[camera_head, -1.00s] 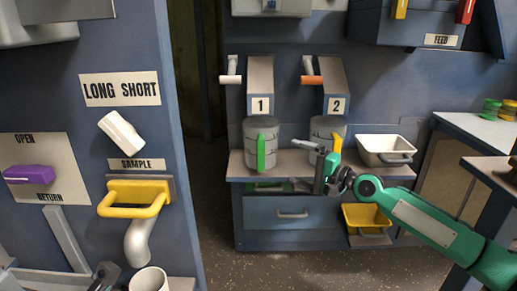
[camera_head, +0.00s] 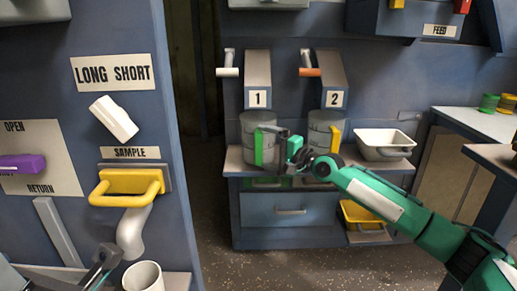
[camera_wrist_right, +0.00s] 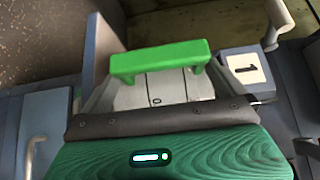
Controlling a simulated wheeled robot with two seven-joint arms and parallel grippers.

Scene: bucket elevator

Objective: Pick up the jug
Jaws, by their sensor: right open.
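A grey metal jug (camera_head: 258,140) with an upright green handle (camera_head: 266,146) stands under dispenser 1. A similar jug (camera_head: 323,132) with a yellow handle stands under dispenser 2. My right gripper (camera_head: 274,148) is open at the green handle, in front of the first jug, and partly covers it. In the right wrist view the green handle (camera_wrist_right: 160,57) lies just ahead of my gripper, with the jug top behind it; I cannot tell whether they touch. My left gripper (camera_head: 103,264) shows only partly at the lower left, and its opening is unclear.
The jugs stand on a shelf (camera_head: 237,161) over a drawer (camera_head: 290,208). A white tub (camera_head: 385,140) is to the right, with a yellow bin (camera_head: 362,213) below. A white cup (camera_head: 143,277) stands near my left gripper, below the yellow sample handle (camera_head: 128,187).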

